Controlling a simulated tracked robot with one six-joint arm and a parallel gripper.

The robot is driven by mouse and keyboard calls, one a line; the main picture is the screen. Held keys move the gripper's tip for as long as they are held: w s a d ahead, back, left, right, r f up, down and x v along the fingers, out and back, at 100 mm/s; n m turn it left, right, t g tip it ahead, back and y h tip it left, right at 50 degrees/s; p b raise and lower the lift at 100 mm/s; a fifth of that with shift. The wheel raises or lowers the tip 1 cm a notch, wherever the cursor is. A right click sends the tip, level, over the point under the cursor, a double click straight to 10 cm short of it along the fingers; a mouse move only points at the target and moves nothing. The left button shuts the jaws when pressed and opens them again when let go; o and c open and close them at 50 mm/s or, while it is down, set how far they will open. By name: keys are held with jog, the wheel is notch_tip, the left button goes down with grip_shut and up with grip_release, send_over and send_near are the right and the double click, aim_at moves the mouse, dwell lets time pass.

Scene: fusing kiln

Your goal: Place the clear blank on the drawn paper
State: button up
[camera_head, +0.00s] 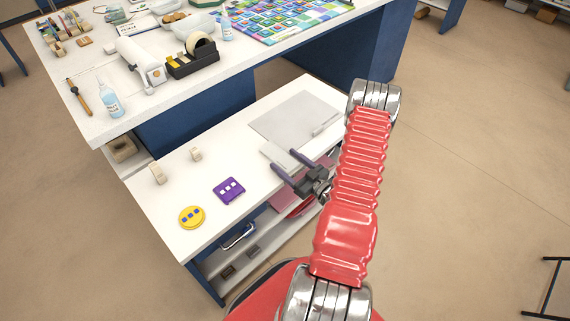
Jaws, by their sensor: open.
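A large flat grey sheet (293,116) lies on the white lower bench, with a small pale bar (326,124) on its right part. A smaller pale sheet (277,154) lies just in front of it, partly hidden by my gripper. I cannot tell for sure which of these is the clear blank or the drawn paper; no drawing is readable on either. My gripper (283,159) is open, its two dark fingers apart and pointing left at the pale sheet. Nothing shows between the fingers. I cannot tell its height above the bench.
A purple square (229,190) and a yellow disc (191,216) lie on the lower bench, with two small wooden blocks (158,174) behind. The higher white table (95,110) holds a tape dispenser (191,60), bottle (109,98) and colourful glass squares (280,18).

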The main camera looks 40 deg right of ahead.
jog(key=shift+r, duration=0.15)
jog(key=shift+r, duration=0.25)
jog(key=s, duration=1.2)
jog(key=shift+d, duration=0.2)
